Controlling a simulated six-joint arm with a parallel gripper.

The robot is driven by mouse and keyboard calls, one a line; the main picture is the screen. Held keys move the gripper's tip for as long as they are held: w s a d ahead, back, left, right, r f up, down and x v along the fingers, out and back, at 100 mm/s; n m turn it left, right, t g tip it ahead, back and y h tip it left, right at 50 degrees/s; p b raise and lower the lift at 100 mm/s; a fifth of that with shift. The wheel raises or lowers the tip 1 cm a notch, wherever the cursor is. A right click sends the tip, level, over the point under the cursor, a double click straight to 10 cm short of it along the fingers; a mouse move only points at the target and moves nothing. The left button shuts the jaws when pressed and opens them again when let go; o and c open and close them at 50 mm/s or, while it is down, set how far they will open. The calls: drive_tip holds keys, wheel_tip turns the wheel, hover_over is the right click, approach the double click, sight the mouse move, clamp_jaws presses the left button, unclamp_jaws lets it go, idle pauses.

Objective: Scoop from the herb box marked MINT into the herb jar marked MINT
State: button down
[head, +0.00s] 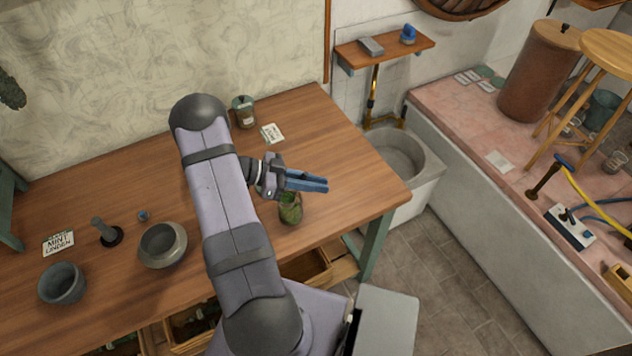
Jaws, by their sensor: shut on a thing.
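My gripper (307,182) has blue fingers and hangs over the right part of the wooden table. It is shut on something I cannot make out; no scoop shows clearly. A glass jar with green contents (290,207) stands just below the fingers near the table's front edge; its label cannot be read. Open wooden boxes under the table's front edge, one at right (306,268) and one with dark green contents (192,325), show no readable marks.
The wooden table (350,165) is clear at its right end. A stone basin (398,155) stands beyond the right edge.

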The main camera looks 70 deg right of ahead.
drive_tip(key=m+h+b, duration=0.1)
drive_tip(key=m+b, duration=0.1)
drive_tip(key=b, duration=0.2)
drive_tip(key=m+h+b, duration=0.2)
drive_tip(key=m+b, duration=0.1)
drive_tip(key=b, duration=0.2)
drive_tip(key=f+m+h+b, duration=0.1)
drive_tip(key=m+h+b, duration=0.1)
drive_tip(key=m+b, duration=0.1)
drive_tip(key=shift+g+b, duration=0.3)
drive_tip(key=shift+b, duration=0.45)
drive_tip(key=shift+r+m+h+b, duration=0.15)
drive_tip(key=shift+m+h+b, duration=0.15)
drive_tip(key=shift+m+b, duration=0.3)
drive_tip(key=shift+r, duration=0.15)
idle(1.0)
drive_tip(key=shift+r+p, duration=0.5)
